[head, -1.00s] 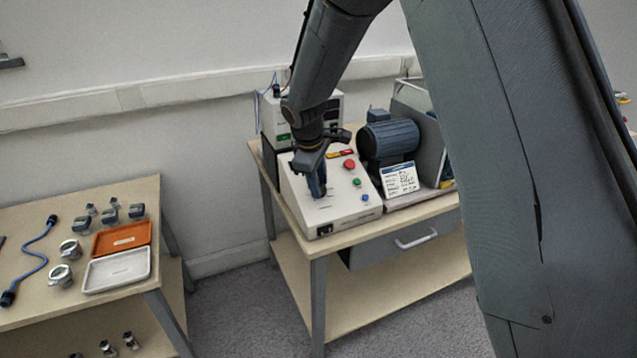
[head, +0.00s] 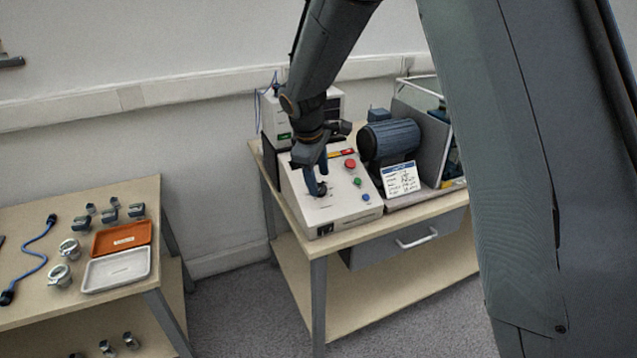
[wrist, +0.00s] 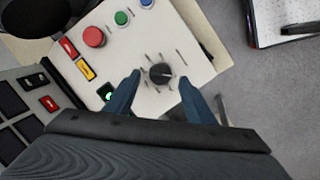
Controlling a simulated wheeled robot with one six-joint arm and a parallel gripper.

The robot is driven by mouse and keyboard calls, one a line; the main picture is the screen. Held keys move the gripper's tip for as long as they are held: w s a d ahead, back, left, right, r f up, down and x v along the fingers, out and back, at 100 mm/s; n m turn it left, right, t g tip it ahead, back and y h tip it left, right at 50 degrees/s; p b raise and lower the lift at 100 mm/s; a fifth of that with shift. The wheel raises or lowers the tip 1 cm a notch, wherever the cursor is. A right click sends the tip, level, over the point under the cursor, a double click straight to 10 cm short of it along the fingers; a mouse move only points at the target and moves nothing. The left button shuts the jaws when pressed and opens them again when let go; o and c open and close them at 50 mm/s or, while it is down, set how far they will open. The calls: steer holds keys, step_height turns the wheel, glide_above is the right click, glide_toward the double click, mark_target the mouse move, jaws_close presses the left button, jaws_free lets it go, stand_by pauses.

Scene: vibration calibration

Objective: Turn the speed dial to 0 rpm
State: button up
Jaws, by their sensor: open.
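The speed dial (wrist: 161,73) is a round black knob with tick marks around it on the white control box (head: 338,208). My gripper (wrist: 158,82) is open, and in the wrist view its two blue fingers stand one on each side of the dial, with a gap to the knob on both sides. In the head view my gripper (head: 318,188) is low over the box's sloped face, and the dial shows dark beside the fingers. The dial's exact pointer setting is too small to read.
The box also carries a red button (wrist: 94,36), a green button (wrist: 121,18) and a blue button. A motor (head: 389,139) and a small card (head: 400,180) stand to its right. A side table with an orange tray (head: 122,238) is at the left.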

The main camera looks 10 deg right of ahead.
steer(key=b+v, duration=0.1)
steer(key=v, duration=0.4)
steer(key=shift+s+r, duration=0.1)
steer(key=shift+r, duration=0.25)
